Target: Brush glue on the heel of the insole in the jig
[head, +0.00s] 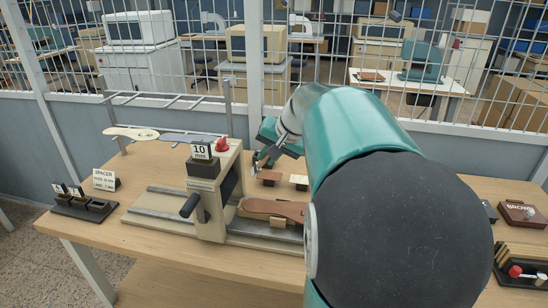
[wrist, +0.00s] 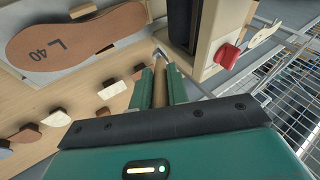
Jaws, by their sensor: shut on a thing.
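The brown insole (head: 275,208) lies flat in the jig (head: 262,230) beside the press. In the wrist view the insole (wrist: 75,45) shows at upper left, marked "L 40". Which part counts as bare or glued heel I cannot tell. My gripper (wrist: 160,75) is shut on a slim brown handle (wrist: 160,92), which looks like the brush; its bristle end is not clear. In the head view my gripper (head: 266,152) is behind and above the insole, right of the press, apart from the insole. My arm hides part of the jig's right side.
The press (head: 210,190) with a "10" counter and red knob (head: 221,145) stands left of the insole. Small brown and cream pieces (head: 299,181) lie behind the insole. A spacer rack (head: 85,205) is far left; a BROWN box (head: 522,213) is far right. A mesh fence stands behind.

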